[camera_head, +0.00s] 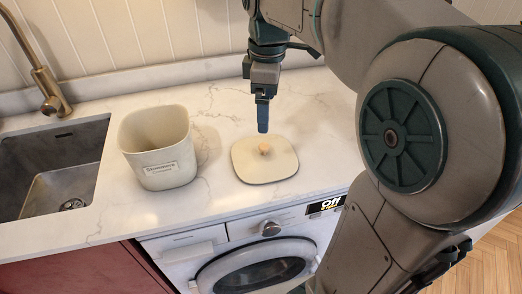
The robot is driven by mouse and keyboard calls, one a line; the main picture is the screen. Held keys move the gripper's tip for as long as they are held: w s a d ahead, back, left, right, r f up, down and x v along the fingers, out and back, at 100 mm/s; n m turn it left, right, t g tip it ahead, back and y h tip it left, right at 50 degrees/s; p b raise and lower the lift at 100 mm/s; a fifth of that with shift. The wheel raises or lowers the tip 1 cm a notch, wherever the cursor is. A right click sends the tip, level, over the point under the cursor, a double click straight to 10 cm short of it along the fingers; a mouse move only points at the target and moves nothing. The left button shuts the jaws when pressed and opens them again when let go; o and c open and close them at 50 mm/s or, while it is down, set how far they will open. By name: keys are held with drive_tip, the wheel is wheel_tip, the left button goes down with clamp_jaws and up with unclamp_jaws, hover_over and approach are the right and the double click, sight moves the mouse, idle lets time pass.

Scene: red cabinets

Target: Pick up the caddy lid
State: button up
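The caddy lid (248,168) is a cream, rounded-square lid with a small wooden knob (264,148) on top. It lies flat on the white marbled counter, right of the open caddy. My gripper (263,128) points down just above and behind the knob, apart from it as far as I can tell. I see the gripper edge-on, so one finger hides the other and its opening does not show. Nothing is visibly held.
The cream caddy (158,150) stands upright left of the lid. A sink (50,170) with a brass tap (50,90) is at the far left. A washing machine (250,255) is under the counter (215,205). The wall is close behind. My arm covers the right side.

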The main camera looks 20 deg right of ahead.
hover_over(264, 146)
drive_tip(key=f, duration=0.5)
drive_tip(key=f+b, duration=0.1)
drive_tip(key=f, duration=0.2)
drive_tip(key=shift+s+d, duration=0.15)
drive_tip(key=shift+s, duration=0.15)
drive_tip(key=shift+w+f, duration=0.25)
drive_tip(key=shift+f, duration=1.15)
drive_tip(key=shift+w+f, duration=0.2)
drive_tip(key=shift+f, duration=1.15)
drive_tip(key=shift+c, duration=0.4)
drive_tip(key=shift+s, duration=0.1)
clamp_jaws()
